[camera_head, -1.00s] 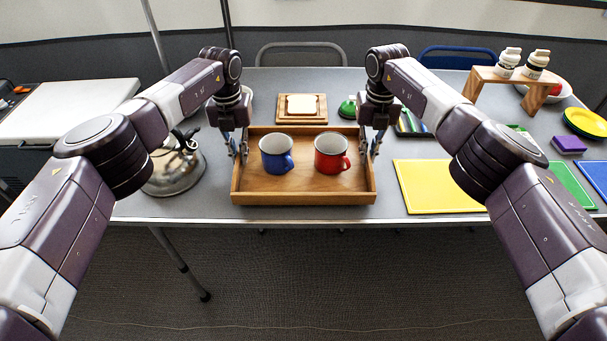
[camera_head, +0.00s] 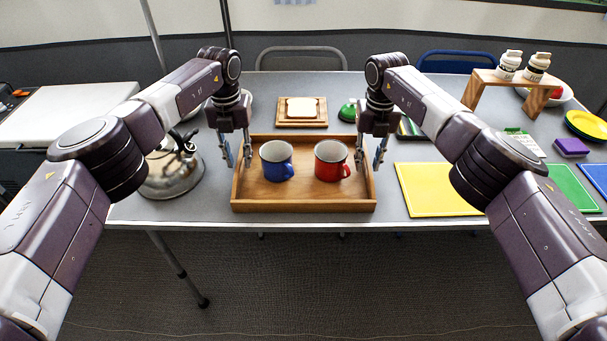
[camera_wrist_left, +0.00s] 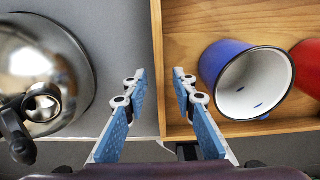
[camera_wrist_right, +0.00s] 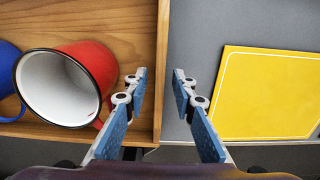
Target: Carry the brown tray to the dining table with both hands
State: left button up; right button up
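The brown wooden tray (camera_head: 303,201) rests on the grey table, with a blue mug (camera_head: 276,163) and a red mug (camera_head: 331,163) standing in it. My left gripper (camera_head: 237,164) is open at the tray's left wall; in the left wrist view its fingers (camera_wrist_left: 157,80) stand apart on either side of that wall (camera_wrist_left: 157,60). My right gripper (camera_head: 369,164) is open at the right wall; in the right wrist view its fingers (camera_wrist_right: 160,80) stand apart on either side of that wall (camera_wrist_right: 162,60). No contact with the walls shows.
A metal kettle (camera_head: 173,172) stands close left of the tray. A yellow board (camera_head: 437,189) lies to its right. Behind it are bread on a wooden board (camera_head: 301,107) and a green item (camera_head: 347,112). A small wooden stand (camera_head: 505,84) holds two bottles.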

jog(key=shift+r, duration=0.35)
pick_arm(q)
notch_tip(320, 180, up, 10)
pick_arm(e)
notch_tip(320, 180, up, 11)
jog(key=shift+r, duration=0.2)
pick_arm(q)
jog(key=shift+s, duration=0.1)
pick_arm(e)
jog(key=shift+f, duration=0.1)
dwell(0.3)
